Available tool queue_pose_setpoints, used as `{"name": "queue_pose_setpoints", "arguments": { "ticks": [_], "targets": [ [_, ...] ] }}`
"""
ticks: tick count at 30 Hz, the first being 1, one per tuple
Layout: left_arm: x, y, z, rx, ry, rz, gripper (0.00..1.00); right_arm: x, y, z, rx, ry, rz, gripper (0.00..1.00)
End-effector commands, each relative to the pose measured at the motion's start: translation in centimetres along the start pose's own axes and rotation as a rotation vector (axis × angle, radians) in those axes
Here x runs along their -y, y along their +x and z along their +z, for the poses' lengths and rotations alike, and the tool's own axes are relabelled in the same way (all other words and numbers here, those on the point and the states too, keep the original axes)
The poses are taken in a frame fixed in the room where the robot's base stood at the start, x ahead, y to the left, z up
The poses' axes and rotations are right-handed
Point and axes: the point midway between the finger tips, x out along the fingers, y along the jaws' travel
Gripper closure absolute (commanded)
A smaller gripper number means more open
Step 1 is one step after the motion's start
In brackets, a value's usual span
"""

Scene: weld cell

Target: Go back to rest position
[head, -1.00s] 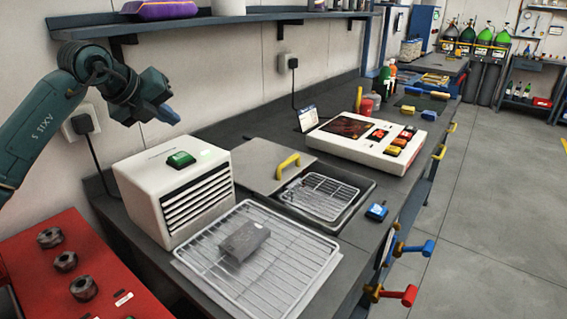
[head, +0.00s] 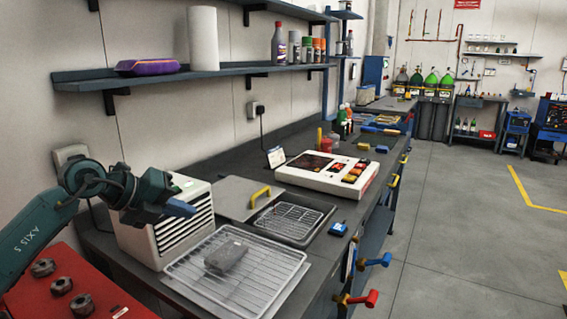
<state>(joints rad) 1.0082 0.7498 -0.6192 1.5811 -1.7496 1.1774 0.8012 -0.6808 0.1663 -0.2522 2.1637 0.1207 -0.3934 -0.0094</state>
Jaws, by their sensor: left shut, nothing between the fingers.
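My left gripper (head: 182,208) is at the left of the head view, on a teal arm that comes in from the lower left. Its blue fingers are shut and hold nothing. It shows in front of the white slatted box (head: 166,246), which stands on the dark bench, and hides part of that box's top. My right gripper is not in view.
A wire rack (head: 269,279) with a grey block (head: 226,257) on it lies at the bench's near end. Behind are a tray with a grid (head: 290,217) and a white control panel (head: 327,174). A wall shelf (head: 220,75) runs above. The floor at right (head: 470,230) is clear.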

Motion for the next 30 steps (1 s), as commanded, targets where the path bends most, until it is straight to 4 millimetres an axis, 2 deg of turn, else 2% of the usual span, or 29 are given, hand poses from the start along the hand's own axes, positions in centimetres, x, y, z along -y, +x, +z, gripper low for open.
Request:
{"name": "queue_pose_setpoints", "arguments": {
  "ticks": [1, 3, 6, 10, 13, 17, 20, 23, 24, 27, 30],
  "targets": [
    [0.6, 1.9, -2.5, -0.058, -0.023, -0.085, 1.00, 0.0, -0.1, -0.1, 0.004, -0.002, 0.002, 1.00],
    [1.9, 3.9, -5.8, -0.123, -0.074, -0.232, 1.00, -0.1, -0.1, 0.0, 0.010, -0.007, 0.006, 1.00],
    [3.8, 5.7, -10.3, -0.189, -0.203, -0.460, 1.00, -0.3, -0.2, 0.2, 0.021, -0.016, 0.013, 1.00],
    [4.9, 6.4, -14.3, -0.199, -0.473, -0.728, 1.00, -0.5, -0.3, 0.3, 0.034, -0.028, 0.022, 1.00],
    [4.0, 6.4, -16.1, -0.146, -0.735, -0.870, 1.00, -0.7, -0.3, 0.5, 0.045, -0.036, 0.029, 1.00],
    [0.1, 6.5, -18.0, -0.018, -1.125, -0.948, 1.00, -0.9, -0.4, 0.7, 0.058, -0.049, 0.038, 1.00],
    [-4.6, 7.0, -20.5, 0.107, -1.440, -0.916, 1.00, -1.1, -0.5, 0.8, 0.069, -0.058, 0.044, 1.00],
    [-9.8, 7.3, -24.6, 0.234, -1.751, -0.804, 1.00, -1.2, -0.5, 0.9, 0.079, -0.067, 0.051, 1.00],
    [-11.8, 7.3, -26.6, 0.280, -1.863, -0.742, 1.00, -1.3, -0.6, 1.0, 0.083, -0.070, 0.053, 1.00],
    [-15.6, 7.0, -31.5, 0.364, -2.088, -0.585, 1.00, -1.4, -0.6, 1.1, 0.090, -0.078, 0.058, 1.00],
    [-17.8, 6.6, -35.4, 0.410, -2.235, -0.455, 1.00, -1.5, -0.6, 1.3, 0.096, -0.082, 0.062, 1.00]
  ]
}}
